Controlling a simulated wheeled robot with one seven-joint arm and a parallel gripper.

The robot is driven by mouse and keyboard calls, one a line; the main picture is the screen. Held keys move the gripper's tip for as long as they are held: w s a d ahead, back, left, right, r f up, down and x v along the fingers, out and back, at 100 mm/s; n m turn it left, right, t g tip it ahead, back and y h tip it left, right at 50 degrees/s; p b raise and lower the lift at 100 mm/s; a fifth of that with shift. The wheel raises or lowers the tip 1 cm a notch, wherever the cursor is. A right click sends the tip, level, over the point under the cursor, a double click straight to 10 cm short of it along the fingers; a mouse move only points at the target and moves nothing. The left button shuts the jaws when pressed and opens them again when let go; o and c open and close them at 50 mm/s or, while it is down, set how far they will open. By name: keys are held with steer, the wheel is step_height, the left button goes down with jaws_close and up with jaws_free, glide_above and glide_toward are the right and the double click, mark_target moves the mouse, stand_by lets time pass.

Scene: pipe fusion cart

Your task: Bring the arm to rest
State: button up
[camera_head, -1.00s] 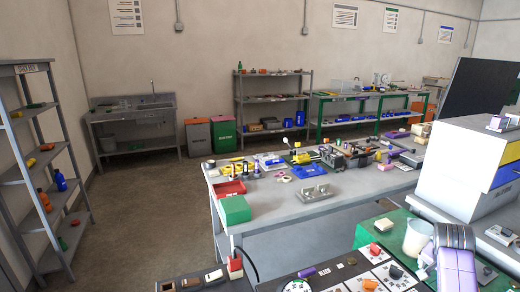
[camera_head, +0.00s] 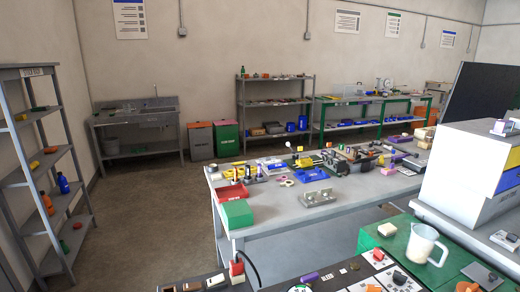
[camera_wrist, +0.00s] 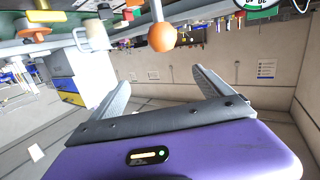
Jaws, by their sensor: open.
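My gripper (camera_wrist: 160,92) shows in the wrist view, with a purple body and two grey fingers spread apart. Nothing is between the fingers. The wrist view looks upside down, with the room's wall and ceiling below and work surfaces along the top. An orange ball on a pale stem (camera_wrist: 162,37) shows beyond the fingers, apart from them. My arm and gripper do not show in the head view now.
A grey workbench (camera_head: 290,212) with tools, a red tray (camera_head: 231,193) and a green box (camera_head: 237,213) stands mid-room. A white pitcher (camera_head: 420,243) stands on a green surface at the right. A shelf rack (camera_head: 40,170) is at left. The floor between is clear.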

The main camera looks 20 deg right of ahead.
steer(key=s+a+r+n+y, duration=0.1)
steer(key=s+a+n+y, duration=0.1)
steer(key=s+a, duration=0.8)
steer(key=s+a+r+n+y, duration=0.1)
steer(key=s+a+y, duration=0.4)
steer(key=s+a, duration=0.6)
steer(key=s+n, duration=0.1)
steer(key=s, duration=0.6)
steer(key=shift+n+g+b, duration=0.3)
steer(key=shift+r, duration=0.1)
